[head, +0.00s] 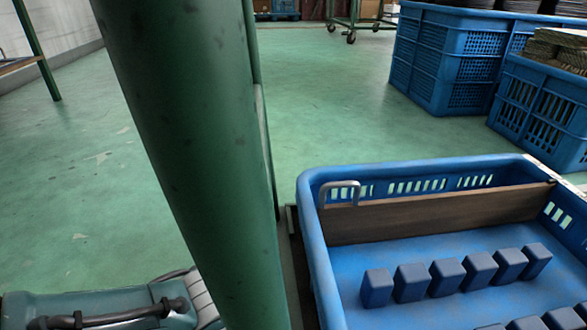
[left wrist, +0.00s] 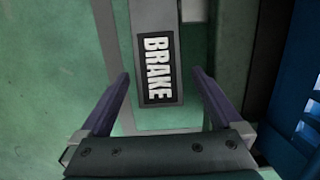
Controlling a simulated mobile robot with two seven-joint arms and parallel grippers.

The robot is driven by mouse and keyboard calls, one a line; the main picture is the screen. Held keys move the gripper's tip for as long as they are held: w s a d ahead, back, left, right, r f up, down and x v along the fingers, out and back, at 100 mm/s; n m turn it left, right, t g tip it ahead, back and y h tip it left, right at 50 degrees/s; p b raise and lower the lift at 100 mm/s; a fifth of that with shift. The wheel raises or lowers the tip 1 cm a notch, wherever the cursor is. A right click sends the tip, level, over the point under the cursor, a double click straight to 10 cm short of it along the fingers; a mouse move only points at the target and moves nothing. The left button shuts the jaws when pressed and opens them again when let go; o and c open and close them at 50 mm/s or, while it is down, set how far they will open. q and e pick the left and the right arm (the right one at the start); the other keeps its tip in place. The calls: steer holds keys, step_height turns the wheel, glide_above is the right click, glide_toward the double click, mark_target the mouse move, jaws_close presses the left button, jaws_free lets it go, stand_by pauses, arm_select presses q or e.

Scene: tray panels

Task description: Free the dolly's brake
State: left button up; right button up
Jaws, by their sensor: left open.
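The brake lever (left wrist: 168,12) is a flat grey bar with a black label reading BRAKE in white. In the left wrist view it comes down from the top edge and ends between the fingers. My left gripper (left wrist: 160,73) is open, with one dark finger on each side of the lever and visible gaps between. I cannot tell how far the lever lies below the fingertips. In the head view I cannot make out the lever or the left gripper; a thick green post (head: 190,130) blocks much of that side. My right gripper is not in view.
A blue crate (head: 316,235) stands right of the post, holding several dark blue blocks (head: 411,282) and a brown panel (head: 430,215) with a metal handle (head: 339,186). More blue crates (head: 425,60) stand at the back right.

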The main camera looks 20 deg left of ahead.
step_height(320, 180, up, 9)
steer(key=p, duration=0.9)
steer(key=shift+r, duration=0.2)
